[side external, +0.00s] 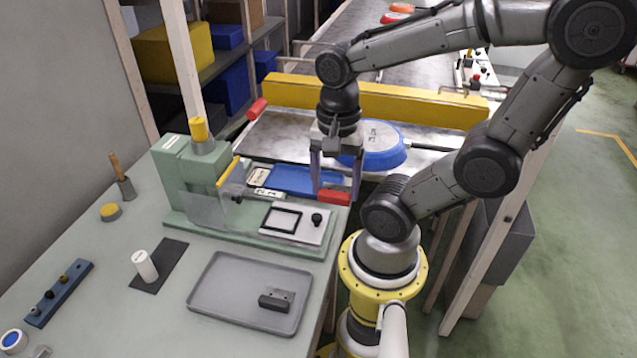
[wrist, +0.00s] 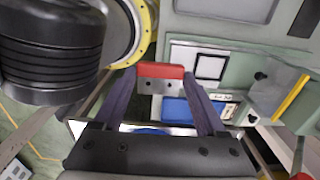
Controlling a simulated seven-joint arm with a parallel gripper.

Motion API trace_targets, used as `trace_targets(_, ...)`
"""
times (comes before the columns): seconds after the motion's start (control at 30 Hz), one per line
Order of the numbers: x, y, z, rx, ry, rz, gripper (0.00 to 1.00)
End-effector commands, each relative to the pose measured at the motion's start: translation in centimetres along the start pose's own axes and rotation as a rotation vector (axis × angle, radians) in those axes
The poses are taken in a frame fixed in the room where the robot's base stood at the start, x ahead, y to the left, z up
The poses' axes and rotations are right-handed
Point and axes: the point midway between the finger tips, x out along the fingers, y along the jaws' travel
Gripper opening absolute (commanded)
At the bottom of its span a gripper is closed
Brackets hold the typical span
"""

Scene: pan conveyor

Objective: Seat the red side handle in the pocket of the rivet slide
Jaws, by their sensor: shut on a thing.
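The red side handle (side external: 333,197) is held between the fingertips of my gripper (side external: 335,196), above the bench's right edge. In the wrist view the red handle (wrist: 160,70) spans the two fingertips, with a grey two-holed face below the red part. The rivet slide (side external: 300,237) is a pale plate with a black-framed rectangular pocket (side external: 282,219) and a black knob (side external: 317,219). The pocket looks empty. The slide lies in front and left of the handle, apart from it. In the wrist view the pocket (wrist: 210,67) is right of the handle.
The green press (side external: 190,180) with a yellow lever (side external: 228,171) stands left of the slide. A blue tray (side external: 285,179) lies behind. A grey tray (side external: 215,300) holding a dark block (side external: 277,299) lies in front. A blue pan (side external: 375,140) sits on the conveyor behind the gripper.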

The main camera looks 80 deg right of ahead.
Motion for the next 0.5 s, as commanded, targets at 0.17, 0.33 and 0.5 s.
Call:
trace_targets(0.17,0.0,-0.9,0.0,-0.003,-0.025,0.007,0.08)
trace_targets(0.33,1.0,-4.6,-0.6,-0.011,-0.084,0.014,0.08)
trace_targets(0.5,3.0,-8.7,-1.7,-0.010,-0.142,0.013,0.08)
